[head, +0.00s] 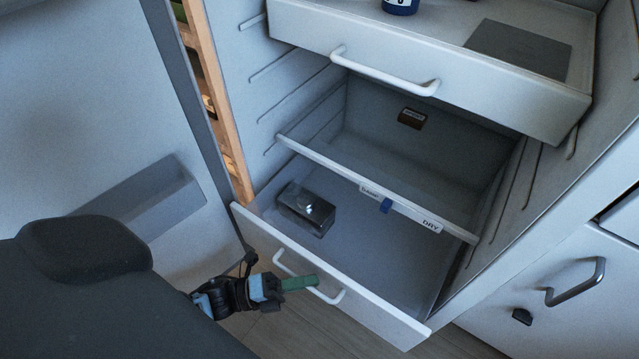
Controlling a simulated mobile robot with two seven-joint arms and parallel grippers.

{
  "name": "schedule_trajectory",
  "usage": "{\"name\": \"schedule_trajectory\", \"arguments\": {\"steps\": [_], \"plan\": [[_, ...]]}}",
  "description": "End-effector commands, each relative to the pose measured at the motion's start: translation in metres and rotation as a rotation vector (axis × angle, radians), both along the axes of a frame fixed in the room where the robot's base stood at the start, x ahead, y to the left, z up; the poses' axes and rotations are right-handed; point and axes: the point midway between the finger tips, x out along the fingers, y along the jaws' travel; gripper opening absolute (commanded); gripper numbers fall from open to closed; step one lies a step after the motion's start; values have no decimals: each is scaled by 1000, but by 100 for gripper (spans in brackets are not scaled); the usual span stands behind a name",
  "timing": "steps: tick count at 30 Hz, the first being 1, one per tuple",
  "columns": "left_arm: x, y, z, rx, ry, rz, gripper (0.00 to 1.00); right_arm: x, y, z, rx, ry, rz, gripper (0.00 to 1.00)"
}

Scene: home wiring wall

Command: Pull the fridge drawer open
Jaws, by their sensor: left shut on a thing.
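The lower fridge drawer (387,318) has a white front and stands out past the shelf above it, so its inside shows from above. A white bar handle (333,299) is on its front. My left gripper (300,284) comes in from the left, with a green fingertip across the handle. It is shut on the handle; the exact contact is partly hidden by the fingers. A dark, shiny box (306,208) lies inside the drawer at the left. My right gripper is not in view.
Higher up, another drawer has a white handle (385,73). The fridge door (90,110) stands open at the left. A cabinet with a metal handle (577,284) is at the right. Wooden floor shows below.

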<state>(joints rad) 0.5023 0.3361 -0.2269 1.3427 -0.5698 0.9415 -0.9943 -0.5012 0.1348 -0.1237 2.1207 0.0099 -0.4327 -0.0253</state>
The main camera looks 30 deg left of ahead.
Motion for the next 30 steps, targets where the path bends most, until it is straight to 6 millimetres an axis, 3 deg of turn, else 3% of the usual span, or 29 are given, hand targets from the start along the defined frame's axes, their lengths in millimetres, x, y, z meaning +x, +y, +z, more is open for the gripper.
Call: {"name": "schedule_trajectory", "arguments": {"steps": [3,9,22,23,27,30], "plan": [[-16,1,2,0,-3,1,0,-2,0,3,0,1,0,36],[-29,2,1,0,-1,1,0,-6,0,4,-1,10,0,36],[-32,2,0,0,-2,1,0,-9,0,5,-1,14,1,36],[-32,2,0,0,-2,1,15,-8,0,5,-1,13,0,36],[-32,2,0,1,-2,0,33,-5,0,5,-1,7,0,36],[-32,2,0,0,-1,0,33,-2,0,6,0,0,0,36]]}}
